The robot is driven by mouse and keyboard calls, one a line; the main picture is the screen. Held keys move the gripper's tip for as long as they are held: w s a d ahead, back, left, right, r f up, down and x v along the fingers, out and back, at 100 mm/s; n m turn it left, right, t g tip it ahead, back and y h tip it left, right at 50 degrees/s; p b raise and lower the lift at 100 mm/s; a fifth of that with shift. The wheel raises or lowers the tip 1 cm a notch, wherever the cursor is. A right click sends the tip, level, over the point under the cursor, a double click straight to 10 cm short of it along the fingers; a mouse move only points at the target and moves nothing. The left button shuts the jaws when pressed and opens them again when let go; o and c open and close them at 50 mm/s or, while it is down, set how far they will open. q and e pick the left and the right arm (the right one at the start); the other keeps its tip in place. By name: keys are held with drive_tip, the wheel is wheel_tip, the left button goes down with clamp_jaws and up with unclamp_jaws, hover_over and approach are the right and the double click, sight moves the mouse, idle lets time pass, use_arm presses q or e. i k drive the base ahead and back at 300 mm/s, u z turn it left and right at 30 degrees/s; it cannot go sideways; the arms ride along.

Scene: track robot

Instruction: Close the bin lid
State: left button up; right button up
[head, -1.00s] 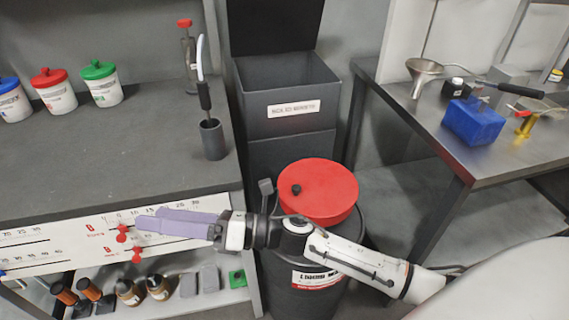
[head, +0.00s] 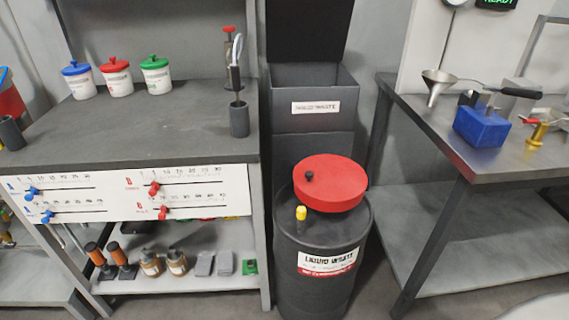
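The solid waste bin (head: 316,138) is a tall dark grey box at the back, between the workbench and the metal table. Its dark lid (head: 306,30) stands raised, upright behind the opening, and its top runs out of view. In front of it stands a black liquid waste drum (head: 318,290) with a white and red label. A round red lid (head: 335,182) with a small black knob shows over the back of the drum's top. I cannot tell whether it is hinged or rests loose. Neither of my grippers is in view.
A grey workbench (head: 130,135) with several lidded jars and a dark cup (head: 239,120) is at left, with red and blue sliders on its front. A metal table (head: 470,165) with a blue block (head: 481,124) is at right. A yellow-topped piece (head: 301,213) stands on the drum.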

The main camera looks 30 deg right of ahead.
sight(297, 31)
drive_tip(key=u, duration=0.1)
drive_tip(key=i, duration=0.7)
drive_tip(key=z, duration=1.4)
drive_tip(key=k, duration=1.3)
drive_tip(key=z, duration=0.8)
drive_tip(key=i, duration=0.75)
drive_tip(key=z, duration=0.7)
drive_tip(key=i, duration=0.95)
drive_tip(key=u, duration=0.35)
